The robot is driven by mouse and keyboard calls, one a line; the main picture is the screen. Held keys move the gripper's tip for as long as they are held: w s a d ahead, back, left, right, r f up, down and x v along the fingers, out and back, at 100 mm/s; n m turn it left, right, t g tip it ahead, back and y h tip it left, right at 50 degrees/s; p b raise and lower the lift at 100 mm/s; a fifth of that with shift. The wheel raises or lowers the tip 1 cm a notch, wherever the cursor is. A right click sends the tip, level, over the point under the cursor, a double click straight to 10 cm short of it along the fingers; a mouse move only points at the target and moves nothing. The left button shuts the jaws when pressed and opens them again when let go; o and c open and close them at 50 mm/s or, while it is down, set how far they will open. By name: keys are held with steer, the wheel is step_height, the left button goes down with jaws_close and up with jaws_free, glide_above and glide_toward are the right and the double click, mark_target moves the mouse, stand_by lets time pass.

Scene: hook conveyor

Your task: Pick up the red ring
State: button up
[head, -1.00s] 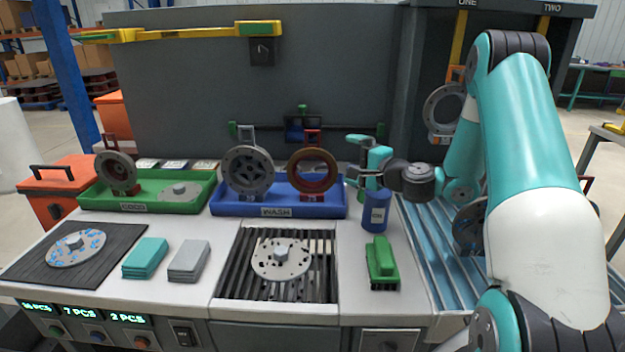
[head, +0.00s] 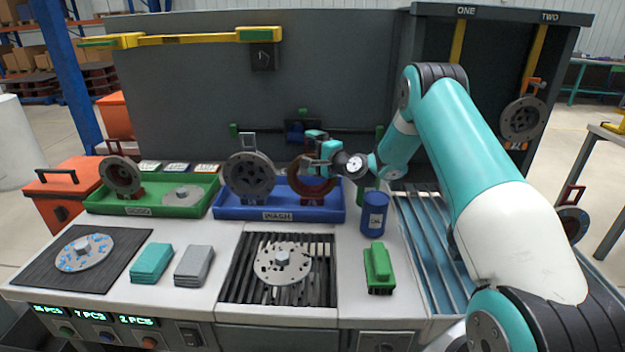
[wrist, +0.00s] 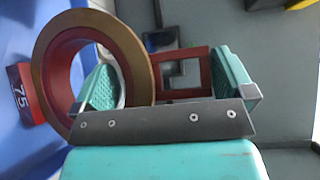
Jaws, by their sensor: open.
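The red ring (head: 295,178) stands upright in the right part of the blue WASH tray (head: 290,214). My gripper (head: 316,148) is at the top of the ring and partly covers it. In the wrist view the ring (wrist: 47,95) fills the left side, with a red square handle (wrist: 185,53) joined to it. My open gripper (wrist: 170,85) has one finger on each side of the handle; the left finger shows through the ring's hole. Whether either finger touches is not clear.
A grey disc (head: 249,180) stands left of the ring in the same tray. A blue can (head: 374,214) stands close to the right, with a green brush (head: 379,268) in front. A grey disc (head: 523,120) hangs at the conveyor on the right.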

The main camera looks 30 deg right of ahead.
steer(key=c, duration=1.5)
